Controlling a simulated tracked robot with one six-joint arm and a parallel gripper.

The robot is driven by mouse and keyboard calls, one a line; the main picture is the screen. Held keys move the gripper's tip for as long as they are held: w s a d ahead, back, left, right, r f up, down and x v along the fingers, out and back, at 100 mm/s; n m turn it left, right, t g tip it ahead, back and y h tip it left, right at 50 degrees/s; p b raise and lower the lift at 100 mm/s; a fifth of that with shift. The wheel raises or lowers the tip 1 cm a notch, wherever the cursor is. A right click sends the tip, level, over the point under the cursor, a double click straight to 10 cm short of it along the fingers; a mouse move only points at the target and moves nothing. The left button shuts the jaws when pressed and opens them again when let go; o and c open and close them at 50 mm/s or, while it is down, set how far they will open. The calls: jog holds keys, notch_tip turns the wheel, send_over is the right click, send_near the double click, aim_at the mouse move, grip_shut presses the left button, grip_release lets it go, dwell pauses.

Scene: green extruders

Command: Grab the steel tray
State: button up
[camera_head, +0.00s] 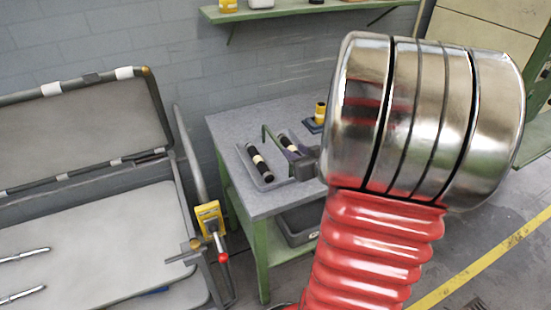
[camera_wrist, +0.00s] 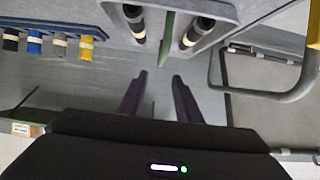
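The steel tray (camera_head: 277,171) lies on the grey tabletop in the head view and holds two dark cylinders (camera_head: 260,163) with cream bands. In the wrist view the tray (camera_wrist: 218,24) is at the top, with a cylinder (camera_wrist: 190,32) on each side of a thin green bar (camera_wrist: 167,42). I cannot tell whether the bar is part of the tray. My gripper (camera_wrist: 160,76) is open, its two dark fingers apart, with the bar's end near the gap between the tips. In the head view my gripper (camera_head: 293,152) is at the tray's right side, partly hidden by my arm.
The table (camera_head: 225,128) has green legs and a dark bin (camera_head: 300,222) underneath. A small blue-based yellow item (camera_head: 319,116) stands behind the tray. A large grey open-lidded case (camera_head: 95,235) is on the left. A wall shelf (camera_head: 275,11) hangs above.

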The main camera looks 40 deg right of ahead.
aim_at(278, 143)
jog(key=shift+x, duration=3.8)
jog(key=shift+a+f, duration=0.1)
jog(key=shift+x, duration=2.6)
jog(key=shift+a, duration=0.15)
jog(key=shift+c, duration=0.3)
grip_shut()
